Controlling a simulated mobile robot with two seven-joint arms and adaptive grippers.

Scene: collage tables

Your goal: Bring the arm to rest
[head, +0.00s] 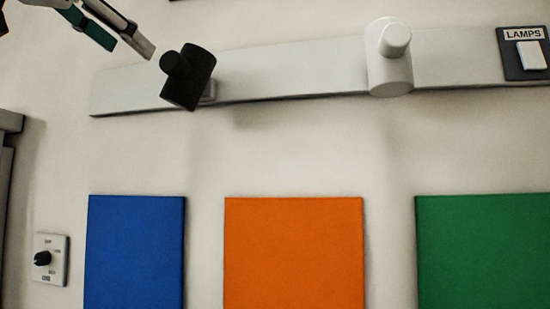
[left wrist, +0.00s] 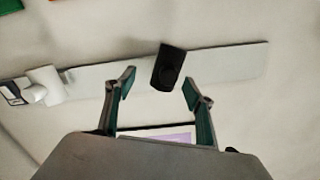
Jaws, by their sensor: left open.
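My left gripper (head: 131,48) comes in at the top left of the head view, with grey and green fingers. It is open and nothing is held in it. Its fingertips end just left of a black lamp (head: 196,77) in the picture. In the left wrist view, the two fingers stand apart and the black lamp (left wrist: 167,68) shows between and beyond their tips. I cannot tell how wide the gap to the lamp is. My right gripper is in neither view.
The black lamp and a white lamp (head: 391,68) sit on a pale rail (head: 290,73). A LAMPS switch (head: 531,55) is at its right end. Blue (head: 135,252), orange (head: 294,253) and green (head: 485,252) panels hang below. A dial plate (head: 50,259) is lower left.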

